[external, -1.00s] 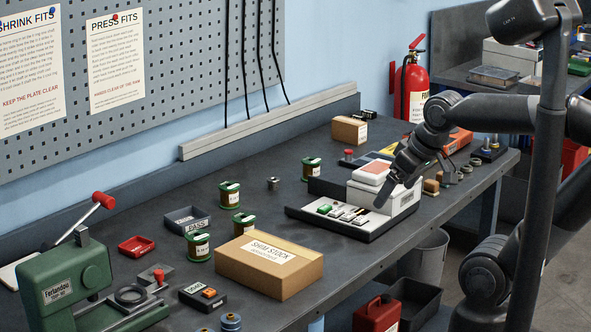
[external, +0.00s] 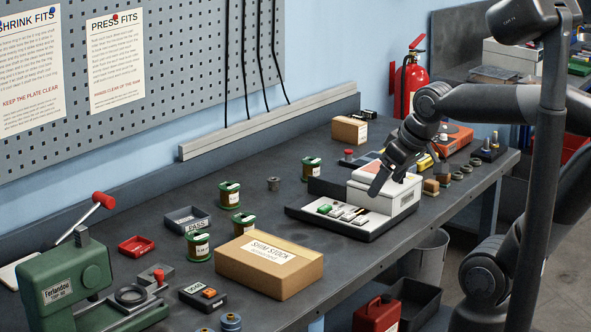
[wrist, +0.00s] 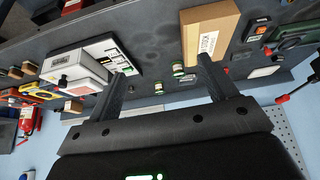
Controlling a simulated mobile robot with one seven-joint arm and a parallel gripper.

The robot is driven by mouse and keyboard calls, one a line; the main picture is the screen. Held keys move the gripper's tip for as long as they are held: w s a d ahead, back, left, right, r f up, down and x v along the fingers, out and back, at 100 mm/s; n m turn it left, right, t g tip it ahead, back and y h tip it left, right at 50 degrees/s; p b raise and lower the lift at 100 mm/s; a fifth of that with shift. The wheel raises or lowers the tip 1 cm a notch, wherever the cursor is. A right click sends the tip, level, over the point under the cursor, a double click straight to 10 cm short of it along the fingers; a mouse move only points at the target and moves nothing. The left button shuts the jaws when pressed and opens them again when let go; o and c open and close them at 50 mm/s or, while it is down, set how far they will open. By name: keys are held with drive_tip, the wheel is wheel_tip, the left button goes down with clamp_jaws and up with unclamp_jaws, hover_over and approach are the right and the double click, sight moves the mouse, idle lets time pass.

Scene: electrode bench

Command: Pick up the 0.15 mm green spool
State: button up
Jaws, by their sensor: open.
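Several green-rimmed spools stand upright on the bench: one at the back (external: 312,169), one left of it (external: 229,195), one nearer the middle (external: 243,224), and one at the left front (external: 197,246). Their labels are too small to read, so I cannot tell which is 0.15 mm. Small spools also show between my fingers in the wrist view, one of them clearly (wrist: 178,69). My gripper (external: 377,184) is open and empty, above the white box and tray, to the right of the spools. Its two fingers show apart in the wrist view (wrist: 163,62).
A cardboard shim stock box (external: 268,265) stands in front of the spools. A white box (external: 384,195) and a tray (external: 340,225) lie under my gripper. A green press (external: 68,285) is at the left front. Bench between the spools and the tray is mostly clear.

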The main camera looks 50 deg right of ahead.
drive_tip(key=w+r, duration=0.4)
drive_tip(key=w, duration=1.1)
drive_tip(key=n+y, duration=0.1)
drive_tip(key=n, duration=0.1)
hover_over(229, 185)
drive_tip(key=s, duration=0.5)
wheel_tip(229, 185, down, 16)
drive_tip(key=x, duration=1.1)
drive_tip(key=shift+w+d, duration=0.3)
drive_tip(key=shift+w, duration=0.05)
drive_tip(key=shift+c, duration=0.5)
drive_tip(key=shift+r, duration=0.1)
drive_tip(key=c, duration=1.3)
